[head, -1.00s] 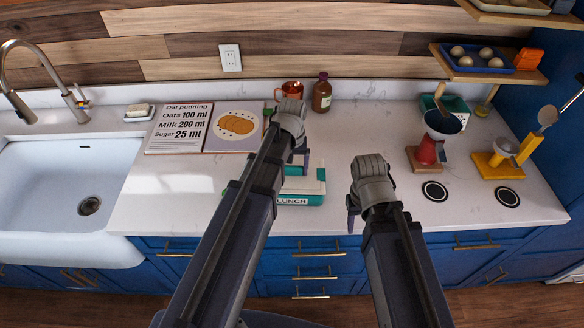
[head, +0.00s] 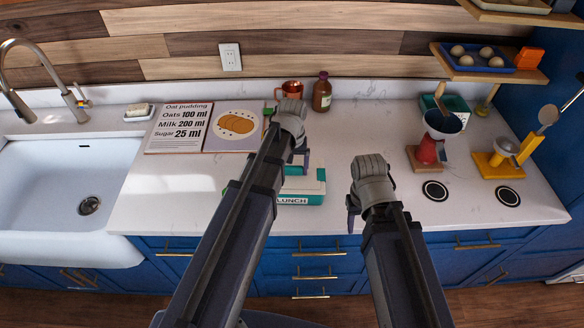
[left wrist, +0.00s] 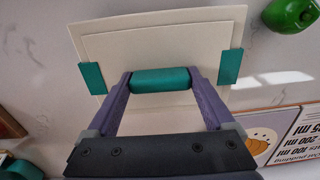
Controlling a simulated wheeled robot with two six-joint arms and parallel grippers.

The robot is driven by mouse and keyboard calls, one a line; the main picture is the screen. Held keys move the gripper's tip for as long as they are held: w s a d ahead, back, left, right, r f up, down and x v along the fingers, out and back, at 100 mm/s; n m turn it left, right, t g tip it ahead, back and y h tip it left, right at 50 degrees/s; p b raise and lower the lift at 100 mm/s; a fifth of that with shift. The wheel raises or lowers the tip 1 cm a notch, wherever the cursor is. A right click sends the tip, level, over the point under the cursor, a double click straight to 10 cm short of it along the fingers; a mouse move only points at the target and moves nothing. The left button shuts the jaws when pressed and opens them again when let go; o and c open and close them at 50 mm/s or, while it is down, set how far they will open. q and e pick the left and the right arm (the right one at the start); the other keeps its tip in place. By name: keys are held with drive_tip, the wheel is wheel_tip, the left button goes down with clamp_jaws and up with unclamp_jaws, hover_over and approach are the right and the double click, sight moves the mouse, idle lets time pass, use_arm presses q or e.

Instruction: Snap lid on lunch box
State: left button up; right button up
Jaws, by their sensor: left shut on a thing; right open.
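The lunch box (head: 300,199) is teal with a LUNCH label on its front and stands on the counter, partly behind my left arm. The cream lid (left wrist: 160,40) fills the upper left wrist view, with a teal clip on each side and a teal handle (left wrist: 160,79). My left gripper (left wrist: 160,84) is shut on that handle; in the head view it is over the lunch box. The lid's underside is hidden, so I cannot tell whether it touches the box. My right gripper (head: 352,212) is open and empty, right of the box and apart from it.
A red device (head: 427,150) and yellow stand (head: 497,165) are on the right. A green object (left wrist: 291,14) lies close to the lid. The sink is at left.

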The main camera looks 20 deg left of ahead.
use_arm(q)
drive_tip(key=o, duration=1.1)
drive_tip(key=shift+r+p, duration=3.5)
clamp_jaws()
